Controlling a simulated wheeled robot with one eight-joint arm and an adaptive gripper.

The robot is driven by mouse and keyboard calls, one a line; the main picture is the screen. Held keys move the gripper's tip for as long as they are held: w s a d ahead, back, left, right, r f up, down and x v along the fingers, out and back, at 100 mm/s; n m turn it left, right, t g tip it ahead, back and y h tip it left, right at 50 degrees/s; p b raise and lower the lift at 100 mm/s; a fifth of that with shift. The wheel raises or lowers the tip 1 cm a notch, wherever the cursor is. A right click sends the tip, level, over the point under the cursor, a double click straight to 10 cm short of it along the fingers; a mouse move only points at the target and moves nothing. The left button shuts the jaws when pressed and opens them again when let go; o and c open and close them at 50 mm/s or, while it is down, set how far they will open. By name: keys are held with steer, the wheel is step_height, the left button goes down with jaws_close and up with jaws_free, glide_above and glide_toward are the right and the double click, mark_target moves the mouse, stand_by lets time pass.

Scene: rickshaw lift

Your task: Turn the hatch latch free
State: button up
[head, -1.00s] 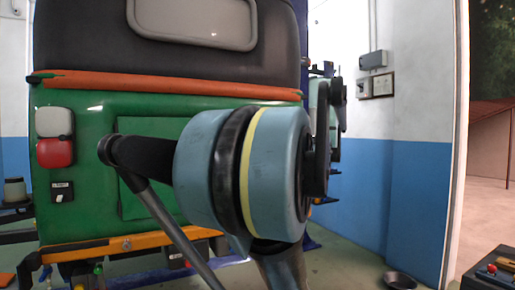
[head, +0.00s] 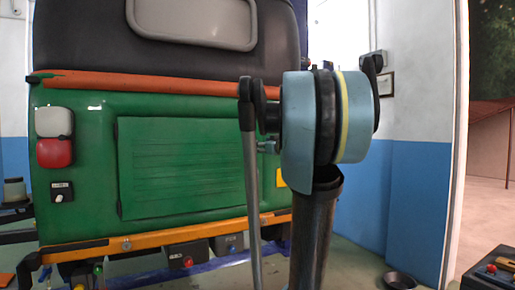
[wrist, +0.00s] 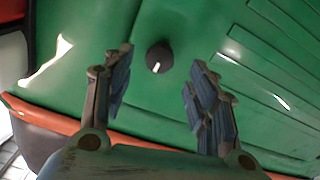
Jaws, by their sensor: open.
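The latch, a round black knob with a white mark (wrist: 159,57), sits on the green rear panel in the wrist view. My gripper (wrist: 158,75) is open, with one blue-grey padded finger on each side of the picture and the knob showing between and slightly beyond the tips. No finger visibly touches the knob. The ribbed green hatch (head: 175,168) is flat in the panel in the head view, and its slats show at the right of the wrist view. My arm hides the area right of the hatch in the head view.
An orange rail (head: 170,85) crosses above the hatch, and an orange bumper (head: 160,240) runs below it. A red and white lamp (head: 55,137) and a small black switch box (head: 61,191) are at the left. A dark bowl (head: 400,281) lies on the floor at the right.

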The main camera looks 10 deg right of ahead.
steer(key=shift+x, duration=2.65)
steer(key=c, duration=1.1)
